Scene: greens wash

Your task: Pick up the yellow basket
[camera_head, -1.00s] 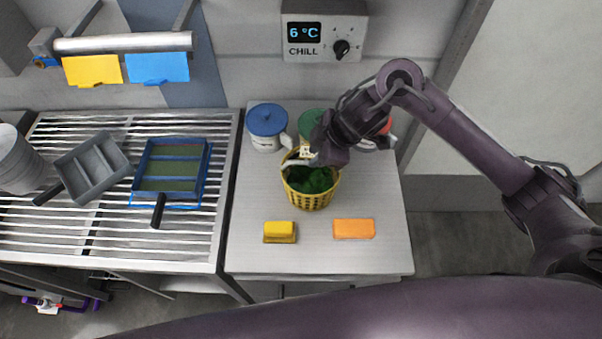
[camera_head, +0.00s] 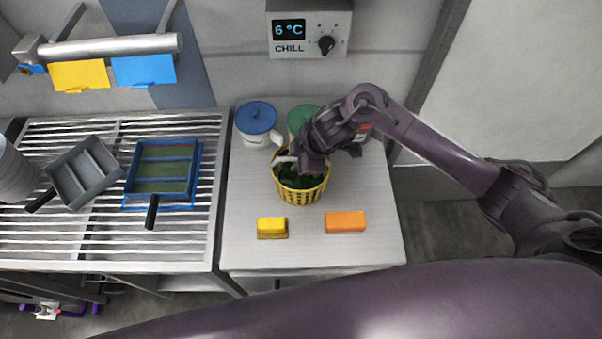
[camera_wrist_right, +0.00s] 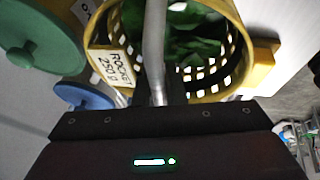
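The yellow basket (camera_head: 302,194) stands on the pale table, with dark green leaves inside. A pale bar, apparently its handle, crosses over its top. In the right wrist view the basket (camera_wrist_right: 245,25) carries a label reading "ROCKET 250 g", and the pale bar (camera_wrist_right: 155,45) runs up the middle of the picture. My right gripper (camera_head: 299,164) is over the basket's back half and hides part of it. In the wrist view its dark fingers (camera_wrist_right: 158,92) sit close together on both sides of the bar and appear shut on it. My left gripper is not in view.
Blue-lidded (camera_head: 256,118) and green-lidded (camera_head: 302,114) containers stand close behind the basket; a third is partly hidden by my right arm. A yellow block (camera_head: 272,227) and an orange block (camera_head: 345,222) lie in front. A slatted rack (camera_head: 75,235) with trays is left.

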